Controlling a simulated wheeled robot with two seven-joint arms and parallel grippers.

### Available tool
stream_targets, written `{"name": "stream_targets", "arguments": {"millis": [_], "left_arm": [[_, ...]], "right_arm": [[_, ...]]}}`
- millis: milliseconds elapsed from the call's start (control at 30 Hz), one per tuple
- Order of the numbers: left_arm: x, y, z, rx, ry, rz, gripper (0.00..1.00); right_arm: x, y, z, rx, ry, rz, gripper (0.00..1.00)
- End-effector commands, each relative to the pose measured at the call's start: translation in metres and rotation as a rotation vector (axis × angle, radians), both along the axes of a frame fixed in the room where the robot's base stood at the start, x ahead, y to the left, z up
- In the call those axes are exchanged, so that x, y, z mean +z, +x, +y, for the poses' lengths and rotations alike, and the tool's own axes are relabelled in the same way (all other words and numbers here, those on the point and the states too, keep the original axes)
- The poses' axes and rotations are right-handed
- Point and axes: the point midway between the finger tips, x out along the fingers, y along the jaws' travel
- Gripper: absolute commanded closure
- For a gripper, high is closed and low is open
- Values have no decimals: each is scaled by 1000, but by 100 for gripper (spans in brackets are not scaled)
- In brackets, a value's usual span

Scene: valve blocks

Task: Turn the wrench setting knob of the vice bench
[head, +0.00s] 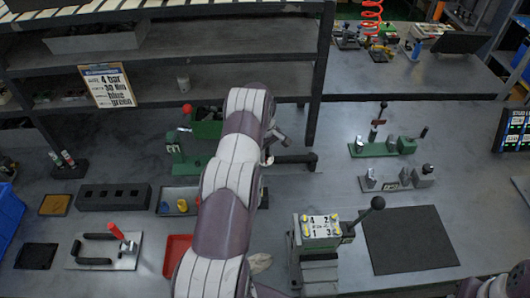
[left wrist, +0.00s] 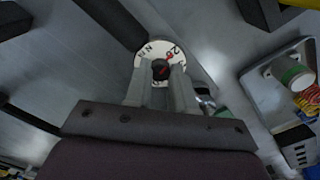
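The wrench setting knob (left wrist: 161,70) is a small dark knob with a red pointer. It sits in the middle of a round white dial (left wrist: 148,49) with black letters in the left wrist view. My left gripper (left wrist: 160,79) has one finger on each side of the knob, and the knob fills the narrow gap between them. In the head view my left arm reaches up to the middle of the bench; its gripper (head: 275,142) is by a dark bar, and the knob and dial are hidden there.
A green vice (head: 190,155) stands left of my left arm. Right of it are a valve block with a ball lever (head: 320,228), a dark mat (head: 410,240) and green fixtures (head: 382,148). A shelf (head: 230,70) with a sign (head: 107,86) stands behind.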

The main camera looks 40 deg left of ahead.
Motion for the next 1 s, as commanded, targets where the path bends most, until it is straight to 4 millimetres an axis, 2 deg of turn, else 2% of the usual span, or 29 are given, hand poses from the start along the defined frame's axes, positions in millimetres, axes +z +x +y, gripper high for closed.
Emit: {"name": "stream_targets", "arguments": {"millis": [267, 467, 1000], "left_arm": [[0, 1, 0, -20, 1, -2, 100], [-2, 1, 1, -105, 2, -4, 100], [-1, 2, 1, -564, 1, -3, 100]], "right_arm": [[-3, 0, 0, 0, 0, 0, 57], [-14, 0, 0, 0, 0, 0, 57], [-50, 0, 0, 0, 0, 0, 57]]}}
